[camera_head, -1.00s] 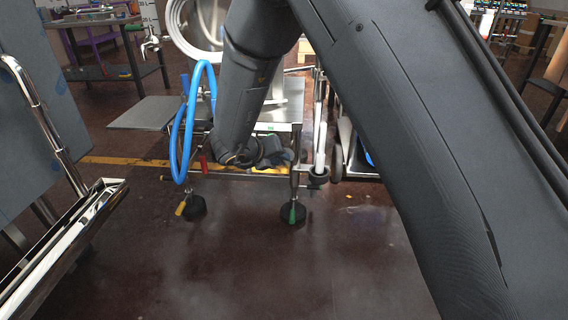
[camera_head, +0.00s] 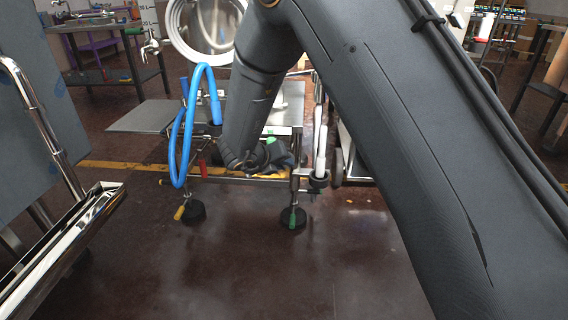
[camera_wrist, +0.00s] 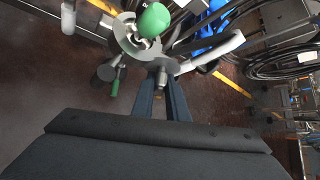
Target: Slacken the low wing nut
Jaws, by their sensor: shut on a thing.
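My gripper (camera_wrist: 163,90) shows in the wrist view as two dark, narrow fingers reaching away from the wrist. They are closed around a small grey metal piece (camera_wrist: 161,78), which seems to be the low wing nut; its wings are mostly hidden between the fingertips. Just beyond it are a round metal fitting (camera_wrist: 128,36) and a green knob (camera_wrist: 154,20). In the head view my gripper is low at the front of the steel-framed machine (camera_head: 285,112), near its right front leg. The fingertips and wing nut cannot be made out there.
A blue hose (camera_head: 174,140) loops down left of my arm. The machine's feet carry a green handle (camera_head: 292,217) and a yellow handle (camera_head: 180,213). A chrome-railed cart (camera_head: 62,250) stands at left. The floor in front is clear. Black cables (camera_wrist: 275,50) lie right in the wrist view.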

